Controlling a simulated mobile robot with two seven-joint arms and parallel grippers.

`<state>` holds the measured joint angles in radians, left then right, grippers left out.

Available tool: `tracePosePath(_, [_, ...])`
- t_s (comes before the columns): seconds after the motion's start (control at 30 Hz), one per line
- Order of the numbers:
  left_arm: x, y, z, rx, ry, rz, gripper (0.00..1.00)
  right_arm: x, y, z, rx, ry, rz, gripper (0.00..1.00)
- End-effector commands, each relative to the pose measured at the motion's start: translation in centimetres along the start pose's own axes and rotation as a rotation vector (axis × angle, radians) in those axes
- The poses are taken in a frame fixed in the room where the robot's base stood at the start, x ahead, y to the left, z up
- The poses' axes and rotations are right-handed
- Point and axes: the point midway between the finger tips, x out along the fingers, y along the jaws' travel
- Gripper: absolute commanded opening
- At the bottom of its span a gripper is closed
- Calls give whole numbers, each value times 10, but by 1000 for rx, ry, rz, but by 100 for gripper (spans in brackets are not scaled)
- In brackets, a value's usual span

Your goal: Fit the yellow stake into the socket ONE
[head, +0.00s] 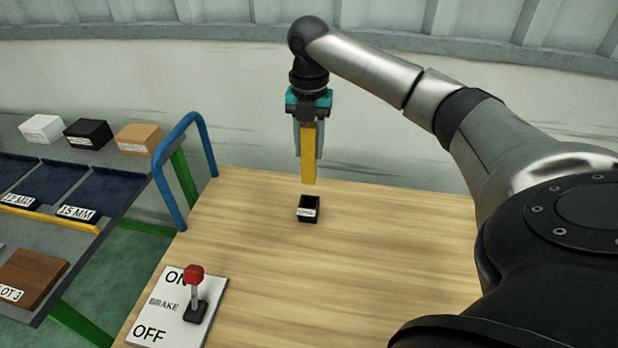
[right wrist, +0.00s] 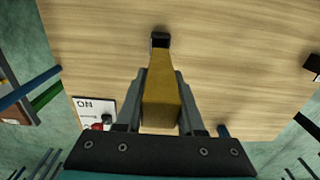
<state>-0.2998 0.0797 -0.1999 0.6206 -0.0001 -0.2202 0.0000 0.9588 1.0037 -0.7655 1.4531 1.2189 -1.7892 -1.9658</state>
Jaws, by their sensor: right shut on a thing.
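The yellow stake (head: 309,168) is upright in my right gripper (head: 308,152), which is shut on its upper part. The stake's lower end hangs below the fingers and looks above and slightly behind the socket in the head view. The socket (head: 308,209) is a small black block with a white label on the wooden table; the label is too small to read surely. In the right wrist view the stake (right wrist: 162,102) lies between the fingers and its far end overlaps the near side of the black socket (right wrist: 160,37). My left gripper is not in view.
A brake plate (head: 172,327) with a red-knobbed lever (head: 194,285) is at the table's front left. A blue rail (head: 168,190) stands at the left edge, beside a rack with boxes. A dark block (right wrist: 314,66) shows at the wrist view's right edge. The table around the socket is clear.

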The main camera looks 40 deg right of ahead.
Motion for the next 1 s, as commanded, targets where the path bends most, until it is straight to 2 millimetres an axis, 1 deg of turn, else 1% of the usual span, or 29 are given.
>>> tracePosePath(0.03, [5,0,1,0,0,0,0,17,-1,-1,0,2,-3,0])
tracePosePath(0.1, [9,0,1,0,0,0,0,33,-1,-1,0,3,-3,0])
tracePosePath(0.2, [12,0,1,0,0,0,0,50,0,-1,0,1,-1,0])
tracePosePath(0.43, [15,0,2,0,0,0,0,69,0,0,0,0,0,0])
tracePosePath(0.6, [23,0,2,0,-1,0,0,100,0,-1,0,2,-2,0])
tracePosePath(0.7, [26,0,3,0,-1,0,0,113,0,-1,0,1,-1,0])
tracePosePath(0.8, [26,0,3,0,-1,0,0,118,0,0,1,-1,1,0])
tracePosePath(1.0, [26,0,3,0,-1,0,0,117,0,0,0,-1,1,0])
